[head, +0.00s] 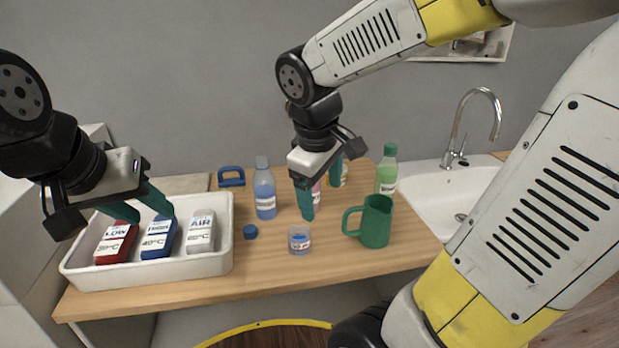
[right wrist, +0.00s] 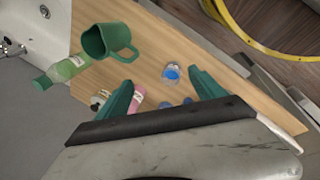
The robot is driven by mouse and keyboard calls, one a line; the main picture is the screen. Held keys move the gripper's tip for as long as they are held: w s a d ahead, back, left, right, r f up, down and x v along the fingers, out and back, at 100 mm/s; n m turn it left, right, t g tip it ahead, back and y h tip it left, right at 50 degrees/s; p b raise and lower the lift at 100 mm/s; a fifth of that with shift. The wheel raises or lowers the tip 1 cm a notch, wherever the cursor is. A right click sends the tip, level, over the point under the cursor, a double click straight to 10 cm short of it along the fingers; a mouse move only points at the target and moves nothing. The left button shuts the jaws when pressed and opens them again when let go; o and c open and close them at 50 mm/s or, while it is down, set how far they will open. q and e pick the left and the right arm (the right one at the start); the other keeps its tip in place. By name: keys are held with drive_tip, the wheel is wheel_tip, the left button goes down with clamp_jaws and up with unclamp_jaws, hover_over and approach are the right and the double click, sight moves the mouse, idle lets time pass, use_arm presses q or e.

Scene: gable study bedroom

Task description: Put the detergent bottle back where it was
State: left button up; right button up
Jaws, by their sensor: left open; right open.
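Several bottles stand on the wooden counter, and I cannot tell which is the detergent bottle. A blue bottle (head: 264,192) stands left of my right gripper. A green bottle (head: 386,172) stands at the back right, also in the right wrist view (right wrist: 68,68). A pink bottle (head: 316,192) is mostly hidden behind my right gripper (head: 321,188); part of it shows in the right wrist view (right wrist: 138,98). My right gripper is open and empty above the counter. My left gripper (head: 152,212) is open and empty, above the white tray (head: 150,276).
The tray holds red (head: 116,242), blue (head: 159,238) and white (head: 200,232) labelled blocks. A small cup of blue liquid (head: 299,241), a blue cap (head: 250,231) and a green jug (head: 376,222) stand on the counter. A sink with a tap (head: 454,158) is at right.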

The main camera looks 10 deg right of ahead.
drive_tip(key=s+a+r+m+t+y, duration=0.1)
drive_tip(key=s+r+m+t+y, duration=0.2)
drive_tip(key=s+r+m, duration=0.2)
drive_tip(key=shift+s+m+y, duration=0.15)
drive_tip(key=shift+m+y, duration=0.25)
drive_tip(key=shift+m, duration=0.9)
